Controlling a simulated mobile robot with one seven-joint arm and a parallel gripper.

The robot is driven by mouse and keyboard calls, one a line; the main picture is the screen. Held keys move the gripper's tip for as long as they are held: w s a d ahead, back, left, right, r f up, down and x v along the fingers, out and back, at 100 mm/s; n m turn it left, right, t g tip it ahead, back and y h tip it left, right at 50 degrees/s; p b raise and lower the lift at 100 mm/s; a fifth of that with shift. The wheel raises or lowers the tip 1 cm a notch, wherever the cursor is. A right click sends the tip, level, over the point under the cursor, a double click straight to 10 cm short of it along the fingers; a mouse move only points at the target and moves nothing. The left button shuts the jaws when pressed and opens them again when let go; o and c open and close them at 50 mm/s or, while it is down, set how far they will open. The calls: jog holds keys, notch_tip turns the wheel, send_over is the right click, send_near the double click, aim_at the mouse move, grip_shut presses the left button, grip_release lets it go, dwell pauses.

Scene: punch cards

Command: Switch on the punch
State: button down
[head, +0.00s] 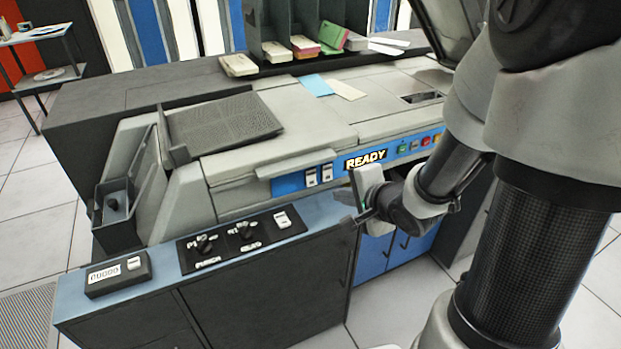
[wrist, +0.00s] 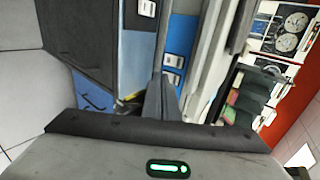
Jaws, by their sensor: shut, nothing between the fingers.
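The punch machine (head: 285,125) is a long grey unit with a blue front strip, where a READY sign (head: 365,159) is lit. Two white rocker switches (head: 318,175) sit left of the sign; they also show in the wrist view (wrist: 172,70). A black control panel (head: 240,240) on the lower ledge has two knobs, one labelled PUNCH, and a white rocker switch (head: 282,219), seen at the top of the wrist view (wrist: 147,8). My gripper (head: 350,218) is shut and empty, in front of the blue strip, right of the panel. Switch positions are too small to tell.
A counter box (head: 118,273) sits on the ledge's left end. Coloured buttons (head: 420,143) lie right of the sign, close to my arm. Card stacks (head: 290,52) stand at the back. Floor is clear at left.

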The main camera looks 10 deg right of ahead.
jog(key=shift+w, duration=0.1)
jog(key=b, duration=0.4)
send_near(312, 183)
jog(key=f, duration=0.2)
jog(key=w+f, duration=0.1)
jog(key=f, duration=0.1)
jog(key=shift+a, duration=0.15)
jog(key=shift+w+a, duration=0.15)
jog(key=shift+w, duration=0.4)
jog(key=shift+w+a, duration=0.15)
jog(key=shift+w, duration=0.45)
jog(key=shift+w+a+r, duration=0.1)
jog(key=shift+w+a, duration=0.05)
jog(key=shift+w, duration=0.45)
jog(key=shift+w, duration=0.15)
jog(key=shift+p, duration=0.35)
